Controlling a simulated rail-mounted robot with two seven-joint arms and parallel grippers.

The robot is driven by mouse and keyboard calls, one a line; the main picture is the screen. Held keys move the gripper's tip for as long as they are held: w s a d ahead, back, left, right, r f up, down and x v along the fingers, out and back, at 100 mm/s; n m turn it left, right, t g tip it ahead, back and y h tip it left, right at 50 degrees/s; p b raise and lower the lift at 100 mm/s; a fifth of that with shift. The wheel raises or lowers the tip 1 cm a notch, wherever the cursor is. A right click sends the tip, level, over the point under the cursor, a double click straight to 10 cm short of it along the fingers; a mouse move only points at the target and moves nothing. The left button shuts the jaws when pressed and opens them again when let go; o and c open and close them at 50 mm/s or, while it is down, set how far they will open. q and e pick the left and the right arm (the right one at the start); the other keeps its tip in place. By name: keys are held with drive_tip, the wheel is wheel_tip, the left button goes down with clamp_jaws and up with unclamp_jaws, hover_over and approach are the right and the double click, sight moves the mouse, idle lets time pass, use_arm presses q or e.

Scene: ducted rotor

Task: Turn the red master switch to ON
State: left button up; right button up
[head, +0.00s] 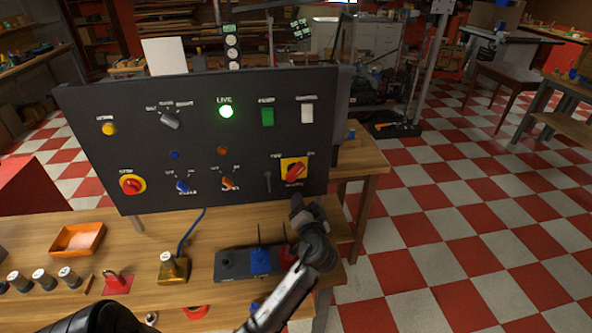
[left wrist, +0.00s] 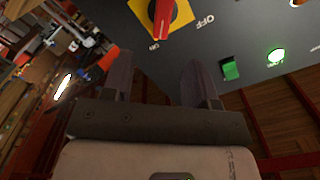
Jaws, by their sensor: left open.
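The red master switch (head: 294,171) is a red handle on a yellow plate, low at the right of the dark control panel (head: 200,133). In the left wrist view the switch handle (left wrist: 162,16) is at the top, and its near end lies by the ON label; the OFF label is to the right. My left gripper (head: 306,208) is just below the switch in the head view. In the left wrist view the left gripper (left wrist: 157,76) is open, with nothing between its fingers, and apart from the handle. My right gripper is not in view.
The LIVE lamp (head: 226,112) glows green. A red knob (head: 131,184), a blue knob (head: 183,186) and an orange knob (head: 228,183) are on the panel. A grey box (head: 232,264) and an orange tray (head: 78,238) are on the wooden bench. Checkered floor at right is open.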

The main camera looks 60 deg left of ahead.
sight(296, 175)
use_arm(q)
drive_tip(key=x, duration=1.1)
drive_tip(key=shift+w+a+r, duration=0.1)
drive_tip(key=shift+a+r, duration=0.2)
drive_tip(key=shift+x, duration=0.95)
drive_tip(key=shift+c, duration=0.5)
drive_tip(key=c, duration=0.8)
drive_tip(key=shift+m+p, duration=0.35)
drive_tip(key=shift+m, duration=0.05)
drive_tip(key=o, duration=0.9)
